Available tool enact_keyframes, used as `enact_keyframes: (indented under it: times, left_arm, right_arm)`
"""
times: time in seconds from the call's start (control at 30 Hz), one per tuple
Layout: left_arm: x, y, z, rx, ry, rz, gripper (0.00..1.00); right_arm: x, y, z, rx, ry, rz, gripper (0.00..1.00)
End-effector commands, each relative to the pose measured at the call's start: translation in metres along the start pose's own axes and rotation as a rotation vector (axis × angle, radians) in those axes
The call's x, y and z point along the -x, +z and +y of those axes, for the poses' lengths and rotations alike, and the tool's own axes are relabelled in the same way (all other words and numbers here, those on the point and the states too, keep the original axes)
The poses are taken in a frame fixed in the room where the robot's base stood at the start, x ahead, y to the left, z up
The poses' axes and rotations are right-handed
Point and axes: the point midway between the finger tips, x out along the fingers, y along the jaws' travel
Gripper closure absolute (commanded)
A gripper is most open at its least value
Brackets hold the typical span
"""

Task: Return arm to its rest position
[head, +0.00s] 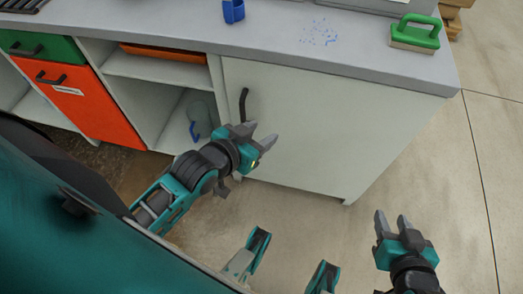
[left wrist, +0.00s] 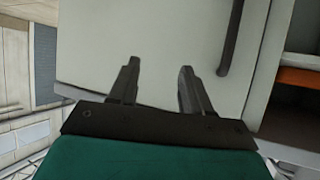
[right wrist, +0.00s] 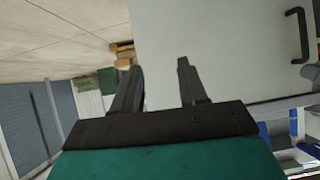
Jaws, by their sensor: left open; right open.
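My left gripper (head: 264,135) is open and empty in front of the white cabinet door (head: 310,125), a little right of and below its dark handle (head: 244,104). In the left wrist view my left gripper's fingers (left wrist: 157,85) stand apart with the pale door behind them, and the handle is to their right. My right gripper (head: 391,222) is open and empty over the bare floor, right of the cabinet. In the right wrist view its fingers (right wrist: 158,80) are apart with nothing between them. Neither gripper visibly touches anything.
The grey counter (head: 270,42) carries a green-handled brush (head: 416,35), a blue item (head: 233,11) and blue specks (head: 318,34). Left of the door are open shelves (head: 157,69), a green drawer (head: 40,47) and an orange front (head: 90,98). The floor (head: 480,170) at right is clear.

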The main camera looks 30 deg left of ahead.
Motion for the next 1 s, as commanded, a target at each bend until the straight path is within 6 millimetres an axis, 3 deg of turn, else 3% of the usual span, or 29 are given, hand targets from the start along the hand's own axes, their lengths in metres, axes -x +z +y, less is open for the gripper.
enact_keyframes:
  times: [0.03,0.13,0.47,0.57,0.8,1.0]
  left_arm:
    - [0.004,0.024,0.015,-0.004,0.036,-0.044,0.52]
    - [0.011,0.048,0.033,-0.007,0.078,-0.087,0.52]
    - [0.013,0.053,0.038,-0.008,0.09,-0.099,0.52]
    - [0.017,0.046,0.037,-0.009,0.087,-0.099,0.52]
    - [0.046,0.007,0.027,-0.014,0.061,-0.106,0.52]
    - [0.066,-0.018,0.018,-0.026,0.039,-0.107,0.52]
  right_arm:
    - [0.0,0.0,0.0,0.0,0.0,0.0,0.57]
    - [0.0,0.0,0.0,0.0,0.0,0.0,0.57]
    - [0.0,-0.001,0.0,0.001,0.0,0.0,0.57]
    - [0.006,-0.009,0.0,0.001,0.001,0.0,0.57]
    - [0.038,-0.053,0.007,0.012,0.024,0.01,0.57]
    - [0.064,-0.065,0.018,0.022,0.054,-0.011,0.57]
